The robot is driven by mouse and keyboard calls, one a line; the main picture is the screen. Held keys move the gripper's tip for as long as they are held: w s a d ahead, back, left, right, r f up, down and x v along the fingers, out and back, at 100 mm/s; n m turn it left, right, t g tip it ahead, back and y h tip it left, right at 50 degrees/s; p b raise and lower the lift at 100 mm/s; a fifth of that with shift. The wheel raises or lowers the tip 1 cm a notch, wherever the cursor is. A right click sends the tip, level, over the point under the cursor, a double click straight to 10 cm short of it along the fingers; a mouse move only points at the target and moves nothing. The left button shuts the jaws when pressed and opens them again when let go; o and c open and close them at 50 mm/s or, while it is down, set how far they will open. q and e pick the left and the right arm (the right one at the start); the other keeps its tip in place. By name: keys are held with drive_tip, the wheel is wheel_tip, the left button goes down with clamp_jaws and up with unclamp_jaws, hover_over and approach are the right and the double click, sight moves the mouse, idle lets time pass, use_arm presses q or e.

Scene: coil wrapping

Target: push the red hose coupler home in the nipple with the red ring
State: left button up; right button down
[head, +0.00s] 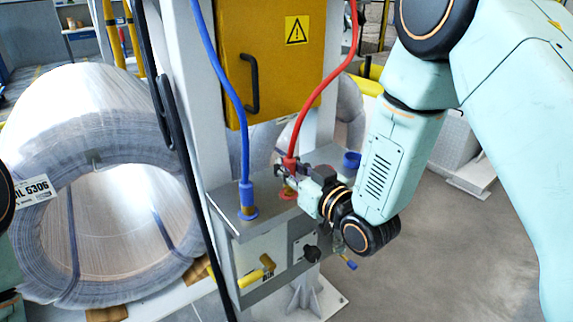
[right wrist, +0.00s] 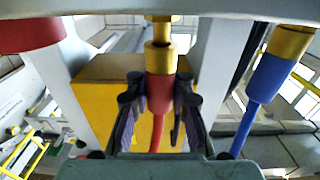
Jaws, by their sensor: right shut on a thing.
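The red hose coupler (head: 289,164) stands upright above the grey box in the head view, with the red hose rising from it. My right gripper (head: 290,174) is shut around it from the right. In the right wrist view the gripper's fingers (right wrist: 159,100) flank the red coupler (right wrist: 160,93), whose brass collar lies in line with a narrower brass stem (right wrist: 160,31). The red ring (head: 288,195) lies on the box top just below the coupler, with a little brass showing between. How far the coupler is on the nipple I cannot tell. My left gripper is out of view.
The blue coupler (head: 247,194) with its blue hose stands to the left; it also shows in the wrist view (right wrist: 266,82). A yellow cabinet (head: 268,60) stands behind.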

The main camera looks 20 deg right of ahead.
drive_tip(key=shift+f+b, duration=0.55)
drive_tip(key=shift+f, duration=0.3)
drive_tip(key=c, duration=1.1)
unclamp_jaws()
drive_tip(key=v, duration=1.2)
drive_tip(key=shift+r, duration=0.1)
